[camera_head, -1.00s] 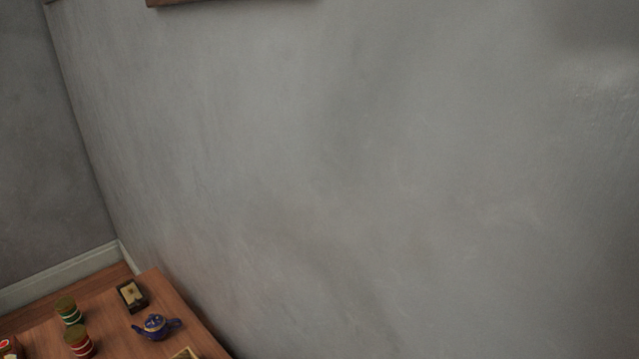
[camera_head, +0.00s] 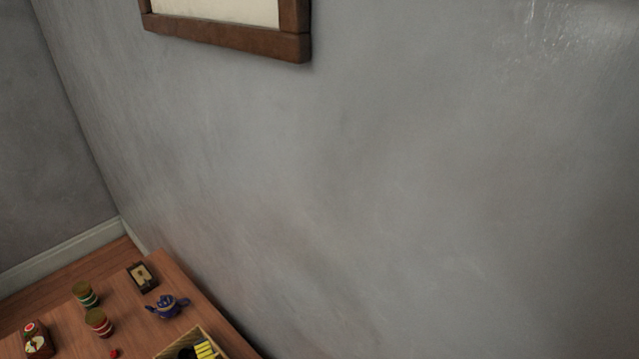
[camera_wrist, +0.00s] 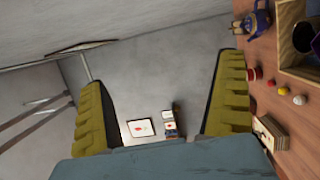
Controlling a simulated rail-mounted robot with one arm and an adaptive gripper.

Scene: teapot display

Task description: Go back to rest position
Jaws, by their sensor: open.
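My gripper (camera_wrist: 165,105) shows in the wrist view with its two yellow-green padded fingers spread wide apart and nothing between them. It points past the table toward a grey wall. The blue teapot (camera_head: 167,306) stands on the wooden table (camera_head: 185,290) in the head view, and a blue shape like it shows at the top right of the wrist view (camera_wrist: 250,18). My gripper does not show in the head view.
The table also bears a small dark framed box (camera_head: 142,277), a green striped jar (camera_head: 85,294), a red striped jar (camera_head: 98,322), a red box (camera_head: 37,340) and a wooden tray (camera_head: 205,333). A framed picture (camera_head: 225,33) hangs on the wall (camera_head: 400,180).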

